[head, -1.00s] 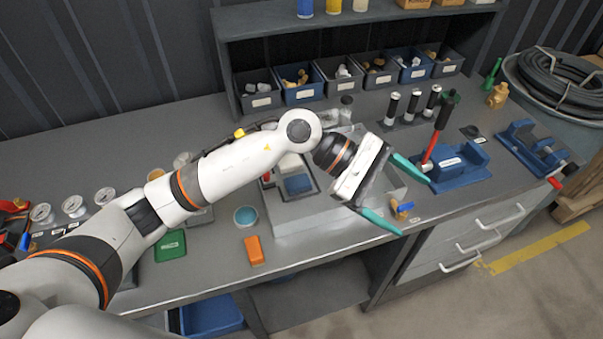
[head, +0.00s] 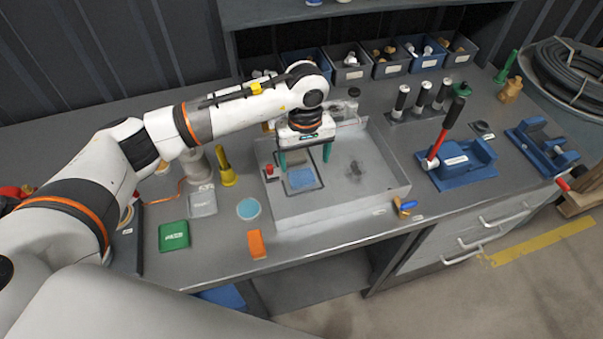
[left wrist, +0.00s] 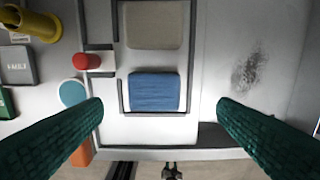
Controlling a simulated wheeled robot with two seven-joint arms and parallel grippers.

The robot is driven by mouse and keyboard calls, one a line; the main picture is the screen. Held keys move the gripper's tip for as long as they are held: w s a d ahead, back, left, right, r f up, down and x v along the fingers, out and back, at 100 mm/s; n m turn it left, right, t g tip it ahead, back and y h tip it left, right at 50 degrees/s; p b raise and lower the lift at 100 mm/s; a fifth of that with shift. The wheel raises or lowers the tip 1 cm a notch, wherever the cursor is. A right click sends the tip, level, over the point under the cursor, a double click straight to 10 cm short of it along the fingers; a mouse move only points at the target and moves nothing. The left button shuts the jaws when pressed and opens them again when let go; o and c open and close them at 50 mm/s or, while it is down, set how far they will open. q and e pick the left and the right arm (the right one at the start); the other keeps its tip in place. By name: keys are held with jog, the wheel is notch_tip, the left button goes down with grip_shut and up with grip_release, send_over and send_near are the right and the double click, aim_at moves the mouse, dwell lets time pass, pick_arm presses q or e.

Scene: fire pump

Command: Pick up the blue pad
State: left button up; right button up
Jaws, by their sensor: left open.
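The blue pad (head: 301,179) lies flat in the front part of a dark-edged holder inside the grey tray (head: 300,217). In the left wrist view the blue pad (left wrist: 154,92) is a ribbed rectangle between and ahead of my fingers, left of the middle. My left gripper (head: 306,158) points down over the tray, open and empty, just behind the pad in the head view. Its green fingers (left wrist: 160,104) stand wide apart in the left wrist view, not touching the pad. My right gripper is not seen.
A beige pad (left wrist: 154,24) lies beside the blue one. A red knob (left wrist: 86,61) stands left of the holder. An orange block (head: 256,244), a light-blue disc (head: 248,208) and a green box (head: 174,236) lie left of the tray. The tray's right side is bare except for a dark smudge.

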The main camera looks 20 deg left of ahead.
aim_at(301, 174)
pick_arm(q)
jog(key=f+p, duration=0.1)
jog(key=f, duration=0.1)
jog(key=f+p, duration=0.1)
jog(key=f, duration=0.1)
jog(key=shift+a+p, duration=0.35)
jog(key=shift+a, duration=0.05)
jog(key=shift+f, duration=0.65)
jog(key=c, duration=1.1)
jog(key=shift+o, duration=0.2)
jog(key=shift+r, duration=0.15)
jog(key=shift+r, duration=0.35)
notch_tip(301, 174, up, 9)
jog(key=b, duration=0.3)
